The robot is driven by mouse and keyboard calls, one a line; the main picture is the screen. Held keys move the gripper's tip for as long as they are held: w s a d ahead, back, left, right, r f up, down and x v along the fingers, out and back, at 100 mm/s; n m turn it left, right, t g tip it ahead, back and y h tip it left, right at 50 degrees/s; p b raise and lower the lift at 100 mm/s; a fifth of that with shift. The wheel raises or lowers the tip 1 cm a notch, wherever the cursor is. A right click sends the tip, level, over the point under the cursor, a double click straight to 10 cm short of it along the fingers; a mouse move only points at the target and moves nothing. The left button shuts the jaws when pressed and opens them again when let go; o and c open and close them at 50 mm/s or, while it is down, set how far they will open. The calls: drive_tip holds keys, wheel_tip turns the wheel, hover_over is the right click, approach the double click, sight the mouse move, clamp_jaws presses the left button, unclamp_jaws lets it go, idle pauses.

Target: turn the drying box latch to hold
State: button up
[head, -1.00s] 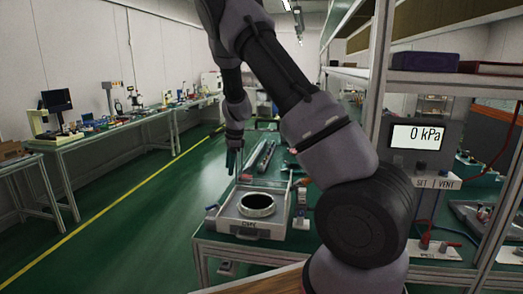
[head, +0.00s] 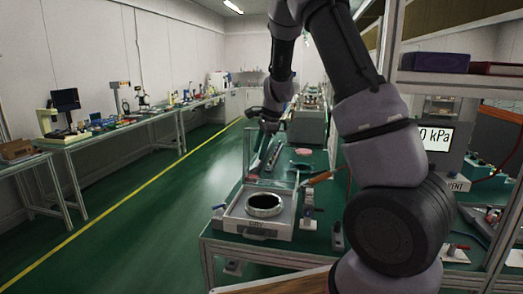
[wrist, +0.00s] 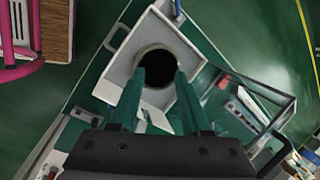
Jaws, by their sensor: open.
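The likely drying box is a pale box (head: 232,222) with a dark round opening in a silver ring, near the bench's front. Its front label is too small to read. It also shows below my gripper in the wrist view (wrist: 125,75). A small blue-handled fitting (head: 218,207) sits at its left side, and a post-like fitting (head: 309,211) stands to its right. I cannot tell which is the latch or its setting. My gripper (wrist: 159,76) has its teal fingers apart and empty, above the box. In the head view it hangs behind the box, touching nothing visible.
A clear framed panel (head: 277,184) stands upright behind the box. Pink and dark green items (head: 301,152) lie farther back on the green bench. The aisle floor (head: 150,200) on the left is clear.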

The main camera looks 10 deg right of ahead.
drive_tip(key=n+h, duration=0.2)
approach(217, 207)
drive_tip(key=shift+g, duration=0.4)
drive_tip(key=f, duration=0.2)
drive_tip(key=w+f, duration=0.1)
drive_tip(key=f, duration=0.2)
drive_tip(key=w+f, duration=0.1)
drive_tip(key=f, duration=0.1)
drive_tip(key=shift+w+a+f, duration=0.2)
drive_tip(key=shift+a, duration=0.15)
clamp_jaws()
